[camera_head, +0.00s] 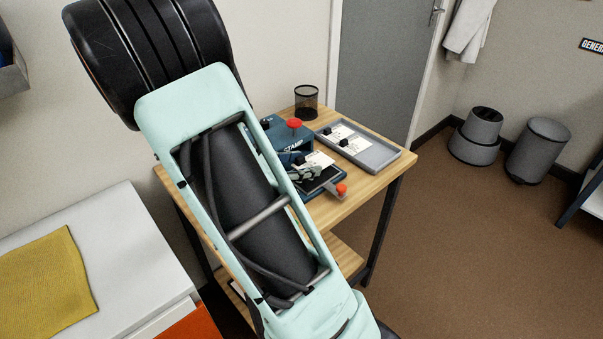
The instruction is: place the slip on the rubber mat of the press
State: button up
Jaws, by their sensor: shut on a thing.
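The press (288,138) is a dark blue body marked STAMP with a red knob on top, on a wooden table. Its dark rubber mat (318,184) lies at the front, partly covered. My gripper (310,172) shows only in part beside my large arm link, low over the mat. It is shut on a white slip (319,160) with dark print, between the stamp body and the front of the mat. I cannot tell whether the slip touches the mat.
A grey tray (378,160) with more white slips (345,138) lies right of the press. A black mesh cup (306,102) stands behind. A white cabinet with a yellow cloth (45,280) is at left.

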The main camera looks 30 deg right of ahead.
jog(key=shift+f, duration=1.3)
jog(key=shift+f+b, duration=0.3)
jog(key=shift+b, duration=0.15)
jog(key=o, duration=0.8)
jog(key=shift+o, duration=0.2)
jog(key=shift+r, duration=0.1)
jog(key=shift+r+p, duration=0.3)
jog(key=shift+p, duration=0.05)
jog(key=p+v, duration=0.1)
jog(key=v, duration=1.1)
jog(key=shift+f+p, duration=0.1)
jog(key=shift+p, duration=0.25)
